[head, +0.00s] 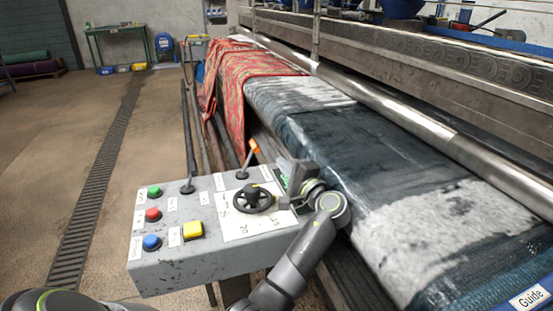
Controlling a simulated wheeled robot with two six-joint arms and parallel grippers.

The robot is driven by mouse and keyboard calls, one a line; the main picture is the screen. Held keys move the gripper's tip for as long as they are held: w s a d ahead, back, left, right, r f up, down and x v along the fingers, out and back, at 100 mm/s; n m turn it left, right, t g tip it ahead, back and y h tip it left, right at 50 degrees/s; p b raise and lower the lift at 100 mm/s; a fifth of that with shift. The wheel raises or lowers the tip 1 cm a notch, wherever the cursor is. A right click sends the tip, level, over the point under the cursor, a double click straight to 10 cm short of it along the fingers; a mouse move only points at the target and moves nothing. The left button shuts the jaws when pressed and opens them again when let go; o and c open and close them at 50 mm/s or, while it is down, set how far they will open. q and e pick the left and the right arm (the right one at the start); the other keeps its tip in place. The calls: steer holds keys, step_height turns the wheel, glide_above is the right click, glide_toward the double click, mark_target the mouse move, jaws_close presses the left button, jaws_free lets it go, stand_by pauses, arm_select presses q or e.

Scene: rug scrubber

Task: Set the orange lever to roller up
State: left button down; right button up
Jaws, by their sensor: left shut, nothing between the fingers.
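The orange lever (253,146) stands on the far edge of the grey control panel (160,272), with an orange grip on a thin dark stem. It leans up and to the right from its round black base. My left gripper (283,183) is just right of the panel's black handwheel (253,199), shut and empty. It is to the right of and nearer than the lever, and apart from it in the picture. The labels by the lever are too small to read. My right gripper is not in view.
A second, dark lever (188,168) stands left of the orange one. Green, red, blue and yellow buttons (193,230) sit on the panel's left half. Rollers with a red rug (240,85) and a dark wet rug (370,150) lie behind and right. Open floor is at left.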

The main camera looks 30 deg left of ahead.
mark_target(249, 159)
arm_select(q)
steer(key=x, duration=0.9)
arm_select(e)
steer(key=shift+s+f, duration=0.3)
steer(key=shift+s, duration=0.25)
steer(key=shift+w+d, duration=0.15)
arm_select(q)
steer(key=shift+s+a, duration=0.1)
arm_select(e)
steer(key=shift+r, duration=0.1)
